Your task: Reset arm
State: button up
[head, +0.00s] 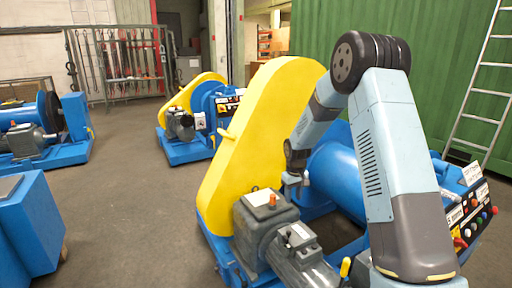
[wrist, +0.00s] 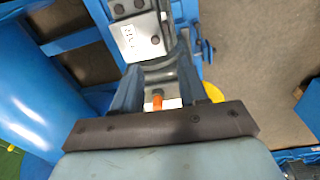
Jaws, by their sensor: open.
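My gripper (wrist: 154,95) is open in the wrist view, its two dark fingers pointing up the picture over the grey motor. An orange knob (wrist: 157,102) shows between the fingers near their base. In the head view my gripper (head: 292,183) hangs at the end of my bent arm, beside the yellow chain guard (head: 262,125) and above the grey motor (head: 265,222). The orange knob (head: 272,200) stands on top of the motor box, below and left of the gripper. I see nothing held between the fingers.
The blue drum (head: 340,172) lies behind my arm, with a button panel (head: 470,222) at right. A second chain drive (head: 195,115) and a blue machine (head: 40,130) stand farther back. A ladder (head: 485,80) leans near the green wall (head: 440,40).

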jog(key=s+d+r+m+t, duration=0.1)
jog(key=s+d+r, duration=0.1)
jog(key=s+r, duration=0.85)
jog(key=s+d+r+m+t, duration=0.1)
jog(key=s+d+r, duration=0.2)
jog(key=s+r, duration=0.75)
jog(key=s+d+r+m+t, duration=0.1)
jog(key=s+r, duration=0.3)
jog(key=s, duration=0.6)
jog(key=s+r+m+t, duration=0.1)
jog(key=s+r, duration=0.4)
jog(key=s, duration=0.5)
jog(key=shift+s+d+m+t, duration=0.4)
